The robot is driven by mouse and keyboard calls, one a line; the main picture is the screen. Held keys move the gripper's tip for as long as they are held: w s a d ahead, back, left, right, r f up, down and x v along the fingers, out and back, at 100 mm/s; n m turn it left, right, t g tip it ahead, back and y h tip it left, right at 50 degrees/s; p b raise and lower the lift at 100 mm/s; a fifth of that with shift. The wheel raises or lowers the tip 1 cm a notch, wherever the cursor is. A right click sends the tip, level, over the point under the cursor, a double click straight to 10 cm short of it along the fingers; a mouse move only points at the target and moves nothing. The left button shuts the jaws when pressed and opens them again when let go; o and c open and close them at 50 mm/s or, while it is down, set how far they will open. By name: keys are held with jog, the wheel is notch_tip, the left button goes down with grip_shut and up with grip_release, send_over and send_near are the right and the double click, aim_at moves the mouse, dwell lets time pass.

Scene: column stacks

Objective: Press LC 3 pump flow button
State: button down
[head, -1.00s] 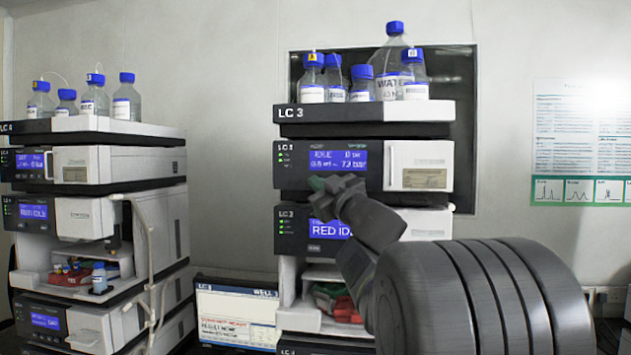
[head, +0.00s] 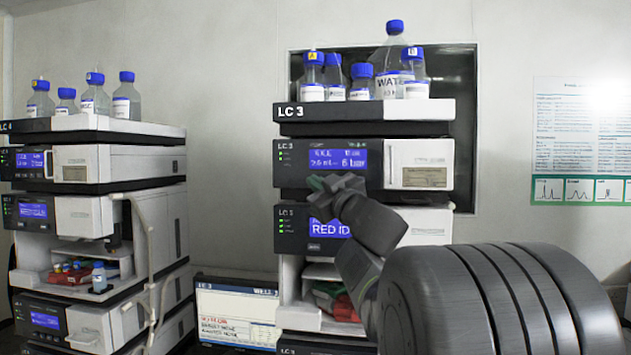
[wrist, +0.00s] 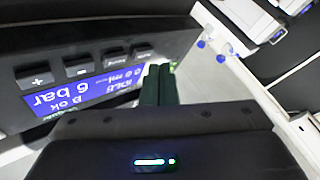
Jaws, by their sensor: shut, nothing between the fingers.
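The LC 3 pump module (head: 290,165) is the upper unit of the middle stack, with a lit blue display (head: 338,159) reading about 6 bar. My gripper (head: 318,184) is shut and empty at the lower edge of this module, below the display, hiding part of the front. In the wrist view the panel appears upside down, with the blue display (wrist: 75,92) and a row of black buttons, including a plus button (wrist: 36,76) and a minus button (wrist: 77,69). The shut fingers (wrist: 158,78) are close to the end button (wrist: 145,49); its label is unreadable and I cannot tell whether they touch.
Bottles with blue caps (head: 361,83) stand on top of the LC 3 stack. Another module (head: 290,232) sits directly below the pump. The LC 4 stack (head: 120,165) stands left, and a monitor (head: 238,315) stands between the stacks.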

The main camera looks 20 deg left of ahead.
jog(key=shift+s, duration=0.15)
jog(key=s, duration=0.2)
jog(key=s+d, duration=0.1)
jog(key=s, duration=0.1)
jog(key=shift+s+d+b, duration=0.1)
jog(key=shift+s+b, duration=0.2)
jog(key=shift+b, duration=0.1)
jog(key=shift+w, duration=0.15)
dwell(0.3)
jog(key=shift+s+d+b, duration=0.25)
jog(key=shift+s+b, duration=0.25)
jog(key=shift+s, duration=0.55)
jog(key=shift+s+d+b, duration=0.2)
jog(key=shift+s+b, duration=0.25)
jog(key=shift+s, duration=0.55)
jog(key=shift+w, duration=0.1)
